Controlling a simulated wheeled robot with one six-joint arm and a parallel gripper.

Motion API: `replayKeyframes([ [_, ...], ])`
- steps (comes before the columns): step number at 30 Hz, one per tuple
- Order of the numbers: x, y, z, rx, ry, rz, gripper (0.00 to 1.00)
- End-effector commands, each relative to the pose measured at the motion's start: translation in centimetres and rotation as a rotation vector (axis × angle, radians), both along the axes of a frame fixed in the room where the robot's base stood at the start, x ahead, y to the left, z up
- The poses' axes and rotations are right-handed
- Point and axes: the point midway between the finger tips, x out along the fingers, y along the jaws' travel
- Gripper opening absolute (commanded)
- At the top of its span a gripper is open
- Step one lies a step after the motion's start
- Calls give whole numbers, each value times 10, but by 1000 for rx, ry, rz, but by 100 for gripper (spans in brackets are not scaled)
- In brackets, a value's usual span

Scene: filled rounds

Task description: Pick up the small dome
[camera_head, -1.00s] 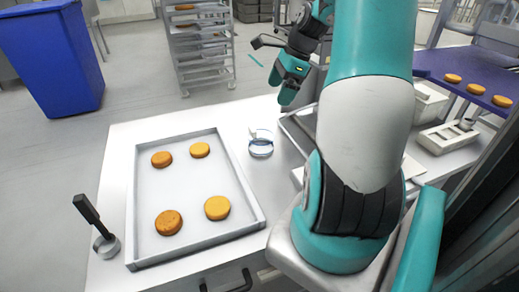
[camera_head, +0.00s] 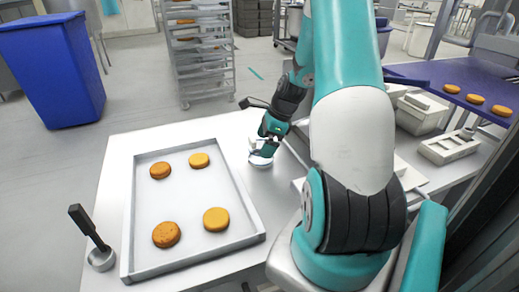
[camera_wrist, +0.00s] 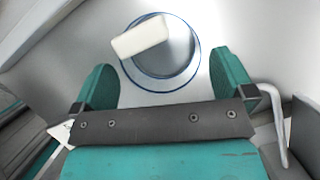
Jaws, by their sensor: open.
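The small dome (camera_head: 261,161) is a clear round piece with a blue rim, on the white table just right of the tray. In the wrist view the dome (camera_wrist: 181,62) shows as a blue-edged circle with a white block, perhaps its handle, at its upper left. My gripper (camera_head: 261,149) is at the dome and partly hides it in the head view. In the wrist view my gripper (camera_wrist: 164,72) is open, with one finger on each side of the dome's lower part. I cannot tell whether the fingers touch it.
A tray (camera_head: 128,215) with several orange-brown rounds (camera_head: 166,234) lies left of the dome. A black-handled tool (camera_head: 88,228) stands at the table's left edge. A rack (camera_head: 200,60) and a blue bin (camera_head: 52,75) stand behind. A purple table (camera_head: 440,75) with rounds is at right.

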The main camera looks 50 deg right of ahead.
Motion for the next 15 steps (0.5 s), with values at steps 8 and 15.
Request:
replayKeyframes([
  [8,9,9,-29,1,1,2,100],
  [15,9,8,-30,0,0,0,93],
])
